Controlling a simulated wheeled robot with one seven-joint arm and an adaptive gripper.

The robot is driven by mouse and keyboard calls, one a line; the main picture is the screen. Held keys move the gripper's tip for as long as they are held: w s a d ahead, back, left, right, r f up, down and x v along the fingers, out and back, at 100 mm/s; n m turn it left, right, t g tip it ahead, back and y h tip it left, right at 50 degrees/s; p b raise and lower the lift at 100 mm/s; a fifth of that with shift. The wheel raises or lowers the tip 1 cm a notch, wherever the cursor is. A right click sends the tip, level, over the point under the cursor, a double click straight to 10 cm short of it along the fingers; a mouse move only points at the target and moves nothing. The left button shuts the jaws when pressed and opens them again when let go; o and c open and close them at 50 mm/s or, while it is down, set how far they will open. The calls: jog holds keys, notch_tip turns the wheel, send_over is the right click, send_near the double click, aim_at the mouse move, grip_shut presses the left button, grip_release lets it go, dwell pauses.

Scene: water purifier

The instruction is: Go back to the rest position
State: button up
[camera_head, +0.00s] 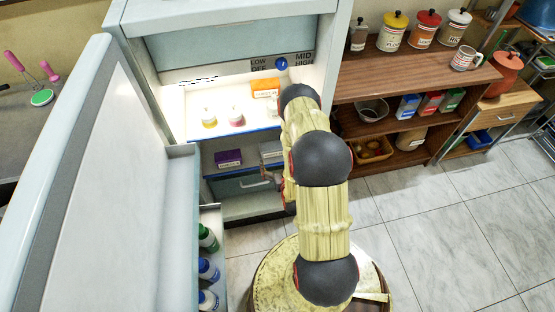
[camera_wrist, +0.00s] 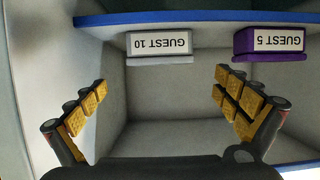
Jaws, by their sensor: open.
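My gripper (camera_wrist: 160,82) is open, its yellow-padded fingers apart with nothing between them. It faces the lower compartment of the open fridge (camera_head: 180,165). The wrist picture is upside down. A white box labelled GUEST 10 (camera_wrist: 160,46) and a purple box labelled GUEST 5 (camera_wrist: 268,42) stand on the blue-edged shelf (camera_wrist: 200,17), beyond the fingertips and apart from them. In the head view, the purple box (camera_head: 228,157) is at the left and the white box (camera_head: 271,152) is at the right, beside my arm.
The fridge door (camera_head: 110,170) stands open at the left, with several bottles (camera_head: 208,268) in its rack. The upper shelf holds a yellow bottle (camera_head: 209,117), a pink bottle (camera_head: 236,117) and an orange box (camera_head: 265,88). A wooden shelf unit (camera_head: 400,72) stands at the right. Tiled floor (camera_head: 480,220) is clear.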

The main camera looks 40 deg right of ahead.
dwell(0.4)
jog(key=s+a+f+g+y, duration=0.5)
jog(key=s+a+f+g, duration=0.25)
jog(key=s+f, duration=0.3)
jog(key=s+a+r+n+p, duration=0.1)
jog(key=a+r, duration=0.7)
jog(key=r, duration=1.3)
jog(key=s+a+r+n+y+p, duration=0.1)
jog(key=s+a+r+n, duration=0.2)
jog(key=r, duration=1.8)
jog(key=s+a+r+n+y+p, duration=0.1)
jog(key=s+a+r, duration=0.3)
jog(key=a+r, duration=0.8)
notch_tip(320, 180, up, 10)
jog(key=shift+s+a+f+n+t, duration=0.1)
jog(key=shift+s+a+n+t, duration=0.2)
jog(key=shift+n+t, duration=0.2)
